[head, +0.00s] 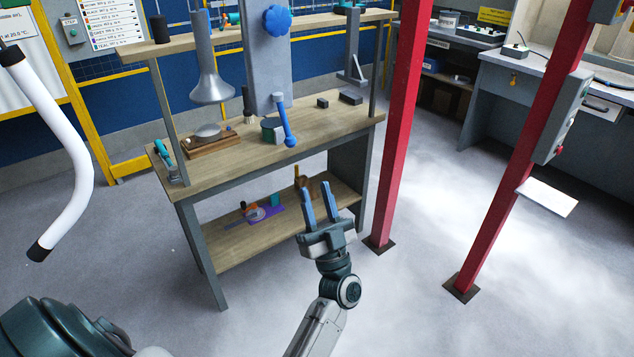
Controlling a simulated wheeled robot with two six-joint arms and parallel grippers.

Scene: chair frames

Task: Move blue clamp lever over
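The blue clamp lever (286,125) is attached near the lower end of a grey column (262,60) at the workbench. It slants down, slightly to the right, and ends in a blue ball. A teal block (271,130) is just left of it, partly behind it. My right gripper is not in view.
The wooden workbench (235,162) has a lower shelf (235,240) with small items. A blue knob (277,20) is higher on the column. A grey bell-shaped part (211,85) hangs to the left. A red post (398,130) stands right of the bench. Floor in front is clear.

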